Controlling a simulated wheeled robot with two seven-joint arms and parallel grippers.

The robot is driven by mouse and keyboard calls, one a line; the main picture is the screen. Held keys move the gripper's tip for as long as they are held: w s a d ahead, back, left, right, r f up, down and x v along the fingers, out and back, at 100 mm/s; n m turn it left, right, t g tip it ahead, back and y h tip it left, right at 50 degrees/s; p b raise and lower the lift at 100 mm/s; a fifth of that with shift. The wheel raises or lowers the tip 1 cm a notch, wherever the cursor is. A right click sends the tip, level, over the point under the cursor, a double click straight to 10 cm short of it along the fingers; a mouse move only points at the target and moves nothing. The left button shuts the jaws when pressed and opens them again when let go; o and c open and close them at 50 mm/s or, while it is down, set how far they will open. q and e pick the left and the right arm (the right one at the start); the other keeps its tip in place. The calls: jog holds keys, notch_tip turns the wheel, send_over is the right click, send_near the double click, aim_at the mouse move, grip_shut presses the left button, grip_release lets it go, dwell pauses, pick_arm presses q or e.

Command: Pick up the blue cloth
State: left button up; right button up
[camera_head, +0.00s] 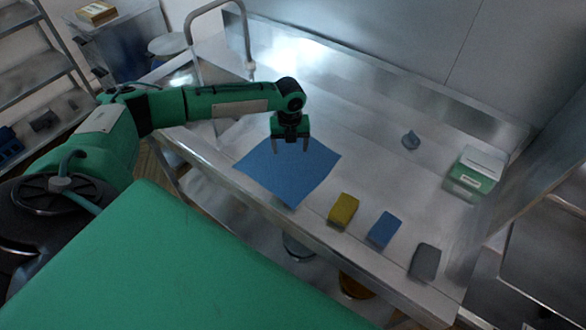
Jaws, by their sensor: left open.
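The blue cloth (287,176) lies flat and spread out on the metal counter (345,148), with its near corner at the counter's front edge. My left gripper (290,147) points down over the far part of the cloth, with its two fingers apart and nothing between them. I cannot tell whether the fingertips touch the cloth. My right gripper does not show.
A yellow sponge (343,210), a blue sponge (384,229) and a grey block (425,262) lie along the counter's front edge.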

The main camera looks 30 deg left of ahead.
aim_at(290, 161)
pick_arm(q)
notch_tip(290, 161, down, 2)
jog(key=shift+a+f+b, duration=0.1)
jog(key=shift+b, duration=0.75)
jog(key=shift+s+d+f, duration=0.2)
jog(key=shift+d+f, duration=0.05)
jog(key=shift+d, duration=0.15)
jog(key=shift+w+f, duration=0.1)
jog(key=shift+f, duration=0.25)
jog(key=shift+w+a+f, duration=0.1)
jog(key=shift+a+f, duration=0.4)
jog(key=shift+f, duration=0.15)
jog(key=shift+d+r, duration=0.1)
jog(key=shift+d, duration=0.15)
jog(key=c, duration=0.3)
grip_shut()
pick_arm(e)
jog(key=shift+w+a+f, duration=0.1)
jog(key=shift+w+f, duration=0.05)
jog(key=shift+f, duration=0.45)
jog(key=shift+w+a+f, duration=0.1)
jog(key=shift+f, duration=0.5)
